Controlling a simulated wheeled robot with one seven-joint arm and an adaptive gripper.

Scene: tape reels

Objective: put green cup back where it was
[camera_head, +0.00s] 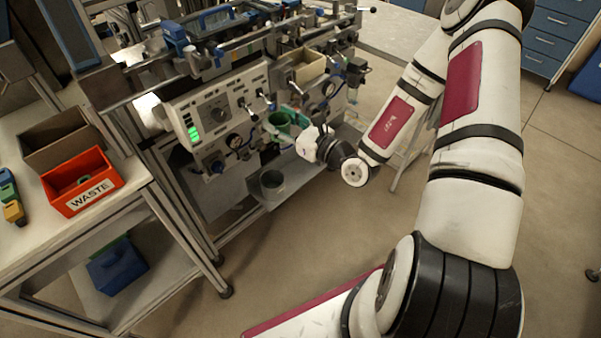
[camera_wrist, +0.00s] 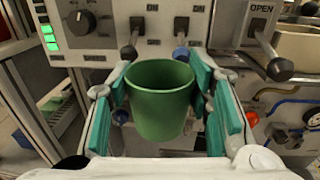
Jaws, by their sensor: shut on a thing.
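The green cup (camera_wrist: 160,104) is upright between the teal-padded fingers of my gripper (camera_wrist: 162,108) in the wrist view. My gripper is shut on it, and the cup's open rim faces up toward the camera. In the head view the green cup (camera_head: 280,121) shows in front of the machine's control panel, partly hidden by my gripper (camera_head: 290,128). What is under the cup is hidden in the wrist view.
The control panel (camera_head: 215,112) with levers and a dial stands close behind the cup. An orange WASTE bin (camera_head: 82,185) and a brown bin (camera_head: 60,138) stand on the left table.

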